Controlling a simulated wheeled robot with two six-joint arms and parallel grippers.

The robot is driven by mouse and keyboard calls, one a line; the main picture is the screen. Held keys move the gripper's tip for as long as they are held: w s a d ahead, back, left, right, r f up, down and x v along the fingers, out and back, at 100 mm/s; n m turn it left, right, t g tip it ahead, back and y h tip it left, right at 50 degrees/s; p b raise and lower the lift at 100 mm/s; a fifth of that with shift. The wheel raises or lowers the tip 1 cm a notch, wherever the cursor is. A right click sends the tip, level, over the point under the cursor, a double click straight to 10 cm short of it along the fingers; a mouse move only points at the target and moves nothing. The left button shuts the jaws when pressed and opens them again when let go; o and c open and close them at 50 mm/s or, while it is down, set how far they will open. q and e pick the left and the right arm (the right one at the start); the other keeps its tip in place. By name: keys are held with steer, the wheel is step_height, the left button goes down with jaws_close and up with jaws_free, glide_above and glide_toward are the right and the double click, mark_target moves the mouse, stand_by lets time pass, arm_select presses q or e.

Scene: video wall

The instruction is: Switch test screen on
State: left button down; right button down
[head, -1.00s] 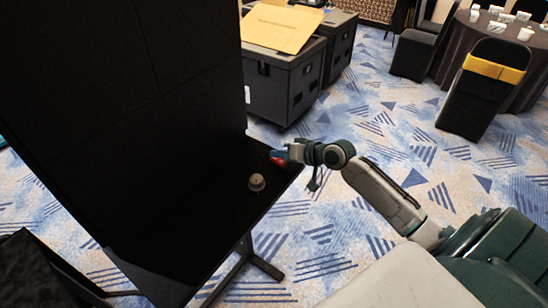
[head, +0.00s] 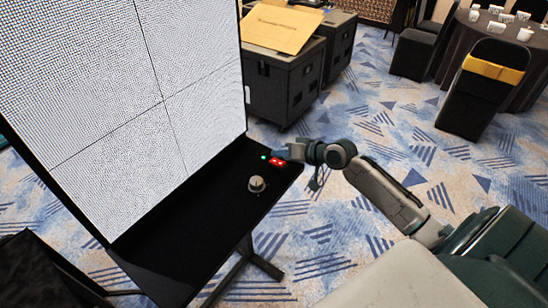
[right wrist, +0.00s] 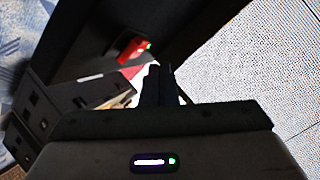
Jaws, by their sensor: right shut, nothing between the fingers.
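The test screen (head: 110,85) is lit with a fine white dotted pattern across its panels. It also shows lit in the right wrist view (right wrist: 255,60). On the black shelf in front of it is a red switch (head: 277,162) with a small green light (head: 264,157) glowing beside it. The red switch also shows in the right wrist view (right wrist: 130,50). My right gripper (head: 281,153) is shut and empty, close by the switch; I cannot tell whether it touches. Its dark fingers show in the right wrist view (right wrist: 159,76). My left gripper is not in view.
A grey round knob (head: 257,184) stands on the shelf (head: 215,205), nearer than the switch. Black cases (head: 285,85) stand behind, one with a cardboard sheet (head: 280,28) on top. Chairs and a round table are far right. The carpet between is clear.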

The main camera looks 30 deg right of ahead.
steer(key=r+p, duration=0.1)
steer(key=s+r+p, duration=0.1)
steer(key=r+p, duration=0.2)
steer(key=shift+s+d+r+p, duration=0.2)
steer(key=shift+d+r+p, duration=0.1)
steer(key=shift+r+p, duration=0.05)
stand_by(0.4)
